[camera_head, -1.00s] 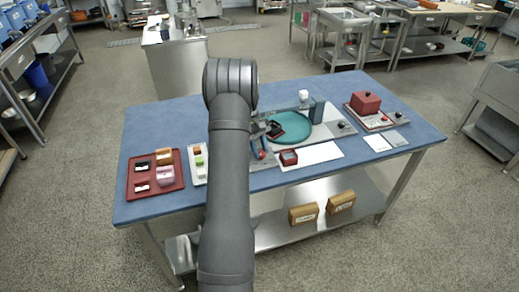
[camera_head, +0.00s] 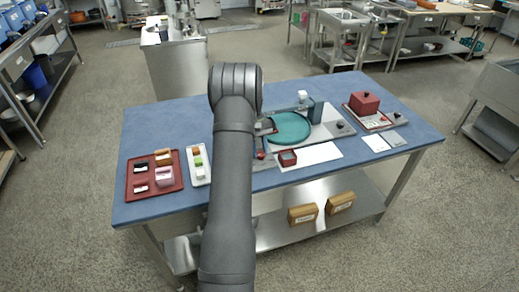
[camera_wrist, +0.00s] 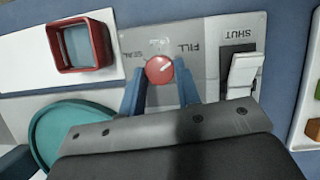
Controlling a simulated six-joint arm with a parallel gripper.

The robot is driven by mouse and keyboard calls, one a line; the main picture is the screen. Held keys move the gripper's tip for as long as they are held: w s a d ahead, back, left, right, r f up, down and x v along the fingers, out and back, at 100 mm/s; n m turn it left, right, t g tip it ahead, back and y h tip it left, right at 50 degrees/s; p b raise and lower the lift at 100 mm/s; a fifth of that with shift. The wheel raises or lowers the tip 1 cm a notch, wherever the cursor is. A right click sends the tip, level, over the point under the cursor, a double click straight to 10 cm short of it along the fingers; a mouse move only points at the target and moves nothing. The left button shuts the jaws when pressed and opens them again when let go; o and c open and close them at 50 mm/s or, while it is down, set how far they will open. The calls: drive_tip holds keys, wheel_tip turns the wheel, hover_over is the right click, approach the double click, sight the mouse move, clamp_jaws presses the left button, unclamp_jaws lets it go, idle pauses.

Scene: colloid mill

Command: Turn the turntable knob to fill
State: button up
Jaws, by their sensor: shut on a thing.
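The round red turntable knob (camera_wrist: 159,70) sits on a grey plate (camera_wrist: 210,32) in the wrist view. Its pale pointer line slants up and right, toward the FILL side. The FILL label lies to the right of the knob and the SEAL label to the left, both upside down. The blue fingers of my gripper (camera_wrist: 160,80) are on either side of the knob and shut on it. The teal turntable (camera_wrist: 75,130) is at lower left, partly hidden by my gripper body; it also shows in the head view (camera_head: 290,128). My arm hides most of the gripper there.
A white lever (camera_wrist: 244,72) beside a SHUT label stands right of the knob. A red open box (camera_wrist: 106,45) is at upper left. In the head view, a red tray (camera_head: 176,182) and a white tray (camera_head: 206,172) lie left, and a red lidded block (camera_head: 365,103) stands right.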

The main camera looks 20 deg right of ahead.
drive_tip(key=o, duration=1)
drive_tip(key=v, duration=1.7)
drive_tip(key=shift+w+r, duration=0.1)
drive_tip(key=shift+r, duration=0.1)
drive_tip(key=x, duration=1.7)
drive_tip(key=shift+f, duration=0.25)
